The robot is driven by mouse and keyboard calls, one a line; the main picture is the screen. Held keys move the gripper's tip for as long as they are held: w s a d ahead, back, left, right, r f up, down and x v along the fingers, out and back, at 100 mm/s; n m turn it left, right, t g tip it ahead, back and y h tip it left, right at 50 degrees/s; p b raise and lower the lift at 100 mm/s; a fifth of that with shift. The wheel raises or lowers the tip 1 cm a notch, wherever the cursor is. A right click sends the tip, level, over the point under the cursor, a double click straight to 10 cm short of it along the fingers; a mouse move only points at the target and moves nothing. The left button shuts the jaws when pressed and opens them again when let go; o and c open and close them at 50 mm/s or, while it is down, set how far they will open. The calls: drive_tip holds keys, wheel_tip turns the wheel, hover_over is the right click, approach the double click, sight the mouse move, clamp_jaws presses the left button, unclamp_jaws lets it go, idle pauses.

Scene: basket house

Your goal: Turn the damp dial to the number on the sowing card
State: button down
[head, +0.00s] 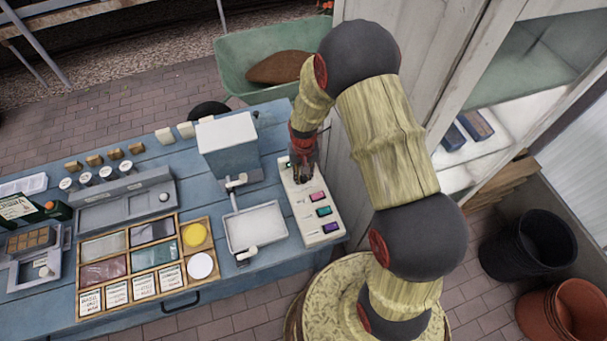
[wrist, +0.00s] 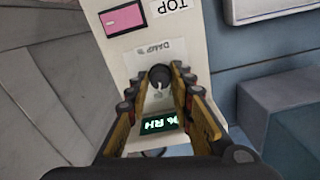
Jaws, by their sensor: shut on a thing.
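The damp dial (wrist: 160,77) is a small dark knob on a cream panel (wrist: 125,62), under a label that seems to read "DAMP %". My gripper (wrist: 157,92) is shut on the dial, one finger on each side. It also shows at the panel's far end in the head view (head: 303,172).
The panel carries pink, green and purple patches (head: 323,211). A grey-blue box (head: 228,145) and a white tray (head: 257,228) stand left of it on the blue table (head: 230,280). A wooden seed tray (head: 180,293) lies further left. A green wheelbarrow (head: 235,65) is behind.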

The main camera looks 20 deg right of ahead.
sight(303, 177)
idle(0.3)
drive_tip(key=c, duration=1.6)
unclamp_jaws()
drive_tip(key=shift+o, duration=0.3)
wheel_tip(303, 177, up, 12)
